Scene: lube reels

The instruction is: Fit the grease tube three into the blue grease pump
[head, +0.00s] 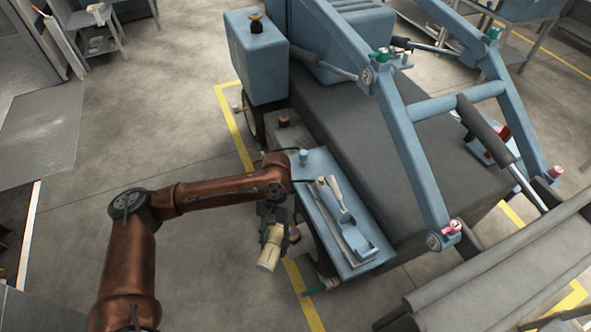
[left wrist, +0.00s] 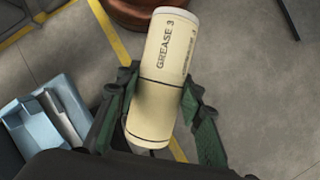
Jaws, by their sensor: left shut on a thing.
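The cream grease tube three (left wrist: 160,75), printed "GREASE 3", is in my left gripper (left wrist: 160,110), one green-padded finger on each side. In the left wrist view it stands nearly upright, tilted slightly. In the head view the tube (head: 269,256) hangs below my left gripper (head: 273,222), just left of a blue tray. A light blue, lever-like device (head: 345,220) lies on that tray; I cannot tell whether it is the blue grease pump. The tube is apart from it. My right gripper is out of view.
The blue tray (head: 315,185) sticks out from a large blue machine with a grey bed (head: 400,130) and sloping blue arms (head: 405,140). A blue box (head: 257,60) stands at its back left. Open concrete floor lies to the left.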

